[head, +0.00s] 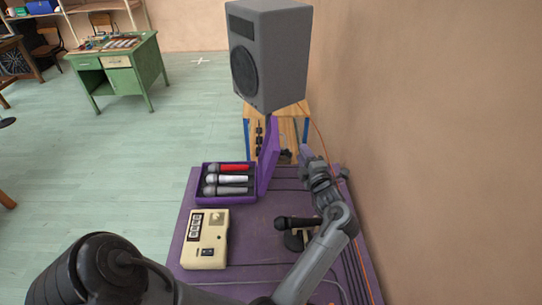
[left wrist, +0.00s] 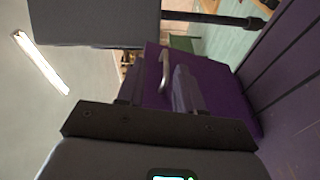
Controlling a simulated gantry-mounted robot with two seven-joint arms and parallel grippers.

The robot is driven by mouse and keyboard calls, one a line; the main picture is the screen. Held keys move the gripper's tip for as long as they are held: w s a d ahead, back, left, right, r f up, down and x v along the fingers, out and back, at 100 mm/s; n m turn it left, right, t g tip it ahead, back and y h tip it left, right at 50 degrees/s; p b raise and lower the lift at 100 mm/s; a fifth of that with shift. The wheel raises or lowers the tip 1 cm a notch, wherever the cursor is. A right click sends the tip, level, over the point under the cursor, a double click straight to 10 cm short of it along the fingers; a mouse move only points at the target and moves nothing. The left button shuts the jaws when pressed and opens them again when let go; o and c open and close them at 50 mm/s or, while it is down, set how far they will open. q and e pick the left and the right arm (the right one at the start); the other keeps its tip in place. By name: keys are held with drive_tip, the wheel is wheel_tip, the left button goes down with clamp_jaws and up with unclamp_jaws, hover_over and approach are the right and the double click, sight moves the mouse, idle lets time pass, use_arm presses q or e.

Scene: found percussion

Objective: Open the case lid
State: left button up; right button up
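The purple case (head: 200,199) sits at the back left of the purple table, with microphones inside. Its lid (head: 268,160) stands raised, close to upright, along the case's right side. In the left wrist view the lid (left wrist: 222,92) fills the area ahead of the fingers, with a metal handle (left wrist: 165,70) on it. My left gripper (head: 307,155) is just right of the lid, reaching in over the table. Its fingers (left wrist: 158,92) look apart, with purple lid showing between them. Whether they touch the lid is unclear. My right gripper is not in view.
A cream device (head: 206,240) lies in front of the case. A black microphone (head: 298,222) rests on a stand beneath my arm. A wall (head: 430,130) runs close along the right.

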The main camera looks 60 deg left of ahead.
sight(285, 140)
use_arm(q)
drive_tip(key=a+n+g, duration=0.1)
drive_tip(key=a, duration=0.2)
drive_tip(key=a+f, duration=0.1)
drive_tip(key=a, duration=0.3)
drive_tip(key=s+a+n+g+b, duration=0.1)
drive_tip(key=a, duration=0.3)
drive_tip(key=shift+f+n+g+y, duration=0.15)
drive_tip(key=shift+n+g+y, duration=0.15)
drive_tip(key=shift+s, duration=0.1)
drive_tip(key=shift+d, duration=0.1)
clamp_jaws()
